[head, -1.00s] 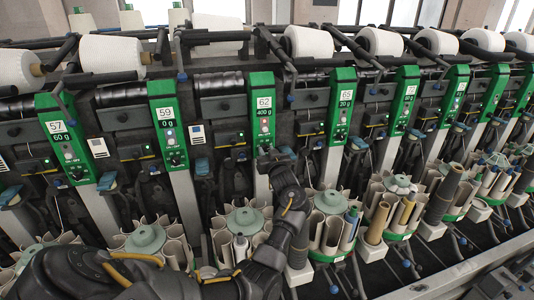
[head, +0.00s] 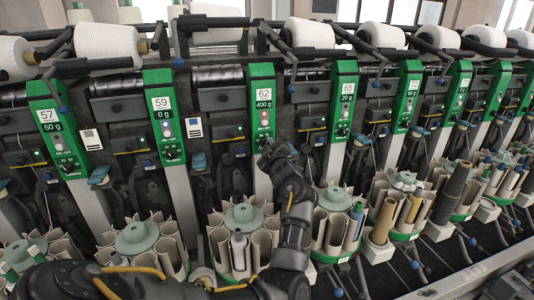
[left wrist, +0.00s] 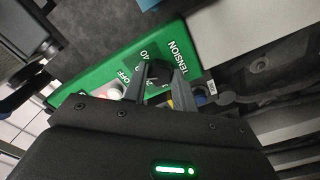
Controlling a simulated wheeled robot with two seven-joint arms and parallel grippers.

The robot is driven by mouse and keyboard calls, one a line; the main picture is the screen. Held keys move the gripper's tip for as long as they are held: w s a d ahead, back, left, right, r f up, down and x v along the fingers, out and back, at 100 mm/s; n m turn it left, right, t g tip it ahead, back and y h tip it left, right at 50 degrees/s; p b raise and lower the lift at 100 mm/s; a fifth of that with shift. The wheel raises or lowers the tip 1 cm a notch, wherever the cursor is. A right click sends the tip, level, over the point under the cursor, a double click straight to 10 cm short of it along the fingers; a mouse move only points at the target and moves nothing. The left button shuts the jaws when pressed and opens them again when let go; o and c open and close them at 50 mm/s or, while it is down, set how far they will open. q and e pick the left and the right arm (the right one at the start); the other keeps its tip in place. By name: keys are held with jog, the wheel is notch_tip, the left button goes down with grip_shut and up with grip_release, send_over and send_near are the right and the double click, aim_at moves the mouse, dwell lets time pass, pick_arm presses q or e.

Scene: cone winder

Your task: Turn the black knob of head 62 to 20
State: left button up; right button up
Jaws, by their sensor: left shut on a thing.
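The green panel of head 62 (head: 262,88) is in the middle of the head view, with 62 and 400 g on its labels. My left gripper (head: 270,150) is at the lower end of this panel and covers the knob there. In the left wrist view the black knob (left wrist: 157,69) sits on the green panel beside the printed words TENSION and OFF and the number 40. My left gripper (left wrist: 160,76) is shut on the knob. The knob's pointer cannot be made out. My right gripper is not in view.
The panels of head 59 (head: 163,115) and head 65 (head: 343,100) stand on either side. Below is a round bobbin magazine (head: 243,215), close to my forearm. White yarn cones (head: 310,33) line the top. In the left wrist view a red-white lit button (left wrist: 114,94) is near the gripper.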

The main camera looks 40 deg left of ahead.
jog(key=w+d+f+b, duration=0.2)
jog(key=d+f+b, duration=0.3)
pick_arm(q)
jog(key=shift+n+b, duration=1.75)
jog(key=shift+n, duration=3.15)
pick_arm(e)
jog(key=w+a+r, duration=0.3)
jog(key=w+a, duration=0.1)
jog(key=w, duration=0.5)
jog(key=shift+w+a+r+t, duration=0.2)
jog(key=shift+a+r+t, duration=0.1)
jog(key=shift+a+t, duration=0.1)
pick_arm(q)
jog(key=o, duration=1)
